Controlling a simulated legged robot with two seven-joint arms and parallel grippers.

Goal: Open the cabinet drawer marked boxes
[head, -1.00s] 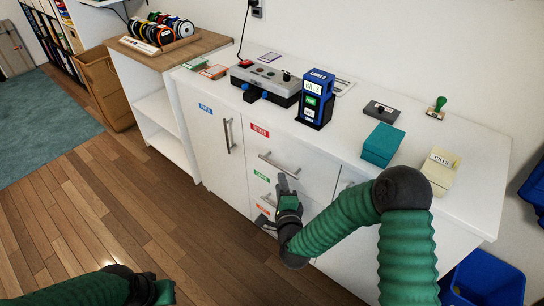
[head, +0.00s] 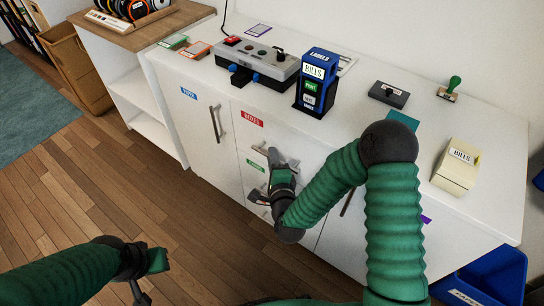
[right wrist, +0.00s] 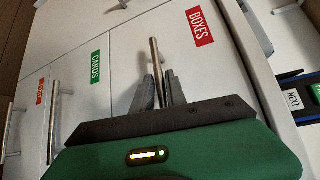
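The drawer marked BOXES (head: 236,135) is the top one in the white cabinet's middle column, with a red label (head: 252,119). Its front looks flush or nearly so; I cannot tell of a small gap. Its silver bar handle (right wrist: 154,52) shows in the right wrist view, running between the two fingers of my right gripper (right wrist: 159,92). The fingers are close together on both sides of the bar and look closed on it. The right gripper (head: 274,153) hides part of the handle in the head view. My left gripper (head: 150,275) is low at left, away from the cabinet; its fingers are unclear.
Below is the drawer marked CARDS (right wrist: 95,67). A door with a blue label (head: 188,93) stands left. The countertop holds a control box (head: 262,62), a blue label printer (head: 316,80), a stamp (head: 452,86) and a BILLS box (head: 458,165). A blue bin (head: 490,275) stands at lower right.

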